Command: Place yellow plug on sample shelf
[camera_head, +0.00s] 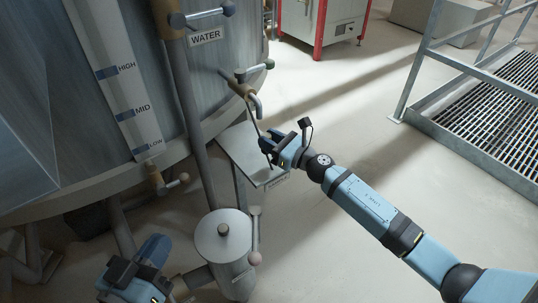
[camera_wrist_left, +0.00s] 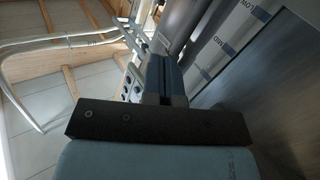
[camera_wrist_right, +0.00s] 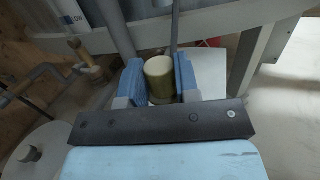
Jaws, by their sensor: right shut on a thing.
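A pale yellow plug (camera_wrist_right: 159,78) sits between the blue fingers of my right gripper (camera_wrist_right: 160,85) in the right wrist view. In the head view that gripper (camera_head: 268,150) is over the right part of the sample shelf (camera_head: 240,153), a grey metal plate beside the tank with a label on its front edge. The plug is hidden by the gripper there, and I cannot tell whether it touches the shelf. My left gripper (camera_head: 152,250) is at the lower left, away from the shelf. In the left wrist view its fingers (camera_wrist_left: 165,75) look closed together, with nothing visible between them.
The large tank (camera_head: 90,90) fills the left, with a WATER label (camera_head: 205,37) and pipes. A lidded cylinder (camera_head: 225,240) stands below the shelf. A railing (camera_head: 420,70) and grating (camera_head: 500,100) are at right. Open floor lies between.

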